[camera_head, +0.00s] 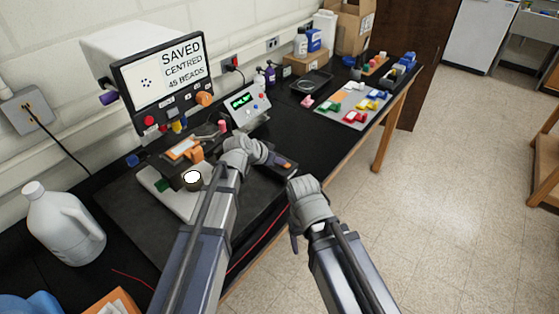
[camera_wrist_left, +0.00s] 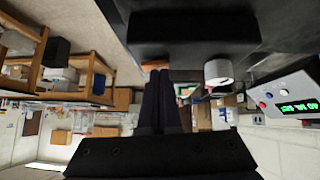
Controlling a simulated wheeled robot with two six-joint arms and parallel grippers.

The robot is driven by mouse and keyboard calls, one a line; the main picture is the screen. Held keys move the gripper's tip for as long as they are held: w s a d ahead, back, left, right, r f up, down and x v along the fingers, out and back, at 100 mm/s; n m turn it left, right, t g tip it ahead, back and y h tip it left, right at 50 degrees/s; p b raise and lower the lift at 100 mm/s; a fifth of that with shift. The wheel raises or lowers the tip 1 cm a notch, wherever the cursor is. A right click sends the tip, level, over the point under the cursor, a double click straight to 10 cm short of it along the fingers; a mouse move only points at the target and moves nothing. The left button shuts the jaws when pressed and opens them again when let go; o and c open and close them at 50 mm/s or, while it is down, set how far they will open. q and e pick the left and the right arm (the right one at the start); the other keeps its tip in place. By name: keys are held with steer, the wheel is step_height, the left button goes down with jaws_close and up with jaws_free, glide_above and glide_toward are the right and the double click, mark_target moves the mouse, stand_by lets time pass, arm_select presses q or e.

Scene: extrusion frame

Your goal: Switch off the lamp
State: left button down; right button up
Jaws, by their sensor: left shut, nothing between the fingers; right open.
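A bright white disc in a dark round housing (camera_head: 193,178), seemingly the lit lamp, sits on the bench-top instrument (camera_head: 158,190). My left gripper (camera_head: 285,163) is shut and empty, just right of the instrument. In the left wrist view its dark fingers (camera_wrist_left: 158,75) are together, their tips close to a small orange-brown part (camera_wrist_left: 155,65) on the edge of a black body (camera_wrist_left: 185,30). I cannot tell whether they touch. A pale cylinder (camera_wrist_left: 218,72) stands beside that body. My right gripper (camera_head: 297,238) is open and apart from the instrument, over the floor side; its fingers are mostly hidden.
A monitor (camera_head: 163,72) reads "SAVED CENTRED 45 BEADS". A control box (camera_head: 246,104) with a green display stands behind my left gripper. A white jug (camera_head: 62,225) is at the left. A tray of coloured pieces (camera_head: 352,103) lies farther along the bench.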

arm_select(q)
steer(key=r+p, duration=0.4)
steer(key=r, duration=0.1)
steer(key=shift+s+a, duration=0.2)
steer(key=shift+s, duration=0.15)
steer(key=p+v, duration=0.6)
steer(key=v, duration=0.2)
steer(key=shift+s+a, duration=0.2)
steer(key=shift+a, duration=0.1)
arm_select(e)
step_height(320, 180, up, 11)
steer(key=a, duration=0.1)
steer(key=shift+f, duration=0.2)
arm_select(q)
steer(key=shift+r, duration=0.1)
